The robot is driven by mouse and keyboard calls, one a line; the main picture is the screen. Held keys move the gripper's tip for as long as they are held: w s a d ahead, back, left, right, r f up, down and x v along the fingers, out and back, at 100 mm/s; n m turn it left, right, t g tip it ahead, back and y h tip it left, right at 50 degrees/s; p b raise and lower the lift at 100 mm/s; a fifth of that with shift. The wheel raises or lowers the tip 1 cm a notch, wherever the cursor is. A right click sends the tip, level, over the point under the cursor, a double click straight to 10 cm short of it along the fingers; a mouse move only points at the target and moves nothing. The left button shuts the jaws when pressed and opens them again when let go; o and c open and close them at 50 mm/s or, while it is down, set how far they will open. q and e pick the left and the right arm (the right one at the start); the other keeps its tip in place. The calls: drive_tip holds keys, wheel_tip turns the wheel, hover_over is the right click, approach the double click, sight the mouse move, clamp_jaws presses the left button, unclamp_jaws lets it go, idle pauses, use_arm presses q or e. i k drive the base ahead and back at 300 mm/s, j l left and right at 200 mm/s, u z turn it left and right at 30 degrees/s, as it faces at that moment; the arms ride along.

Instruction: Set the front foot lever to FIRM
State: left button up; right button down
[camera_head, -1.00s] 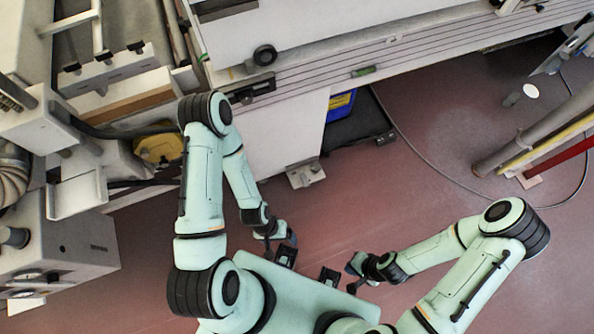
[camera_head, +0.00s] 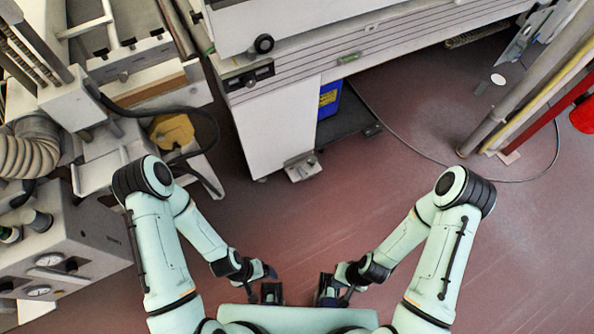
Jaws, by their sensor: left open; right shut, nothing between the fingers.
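A small light metal foot (camera_head: 303,167) sits on the floor at the bottom of the white machine leg (camera_head: 277,130) in the head view. A small dark part shows on it, but it is too small to tell whether it is the lever or how it is set. No FIRM marking can be read. My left gripper (camera_head: 271,292) is open and empty, low in the middle of the picture, well below the foot. My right gripper (camera_head: 327,290) is shut and empty, just right of it. Both are apart from the foot.
A dark tray (camera_head: 349,124) with a blue container (camera_head: 329,100) stands right of the leg. A thin cable (camera_head: 415,153) runs over the red floor. A grey machine with gauges (camera_head: 62,250) stands at left, posts (camera_head: 530,85) at right. The floor before the foot is clear.

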sight(299, 169)
drive_tip(key=i+u, duration=0.1)
drive_tip(key=u, duration=0.55)
drive_tip(key=i+l+u, duration=0.25)
drive_tip(key=l+u, duration=0.25)
drive_tip(key=i+l+u, duration=0.15)
drive_tip(key=l+u, duration=0.15)
drive_tip(key=i+l, duration=0.1)
drive_tip(key=l, duration=0.25)
drive_tip(key=i+l, duration=0.1)
drive_tip(key=l, duration=0.25)
drive_tip(key=i+l+u, duration=0.1)
drive_tip(key=l, duration=0.25)
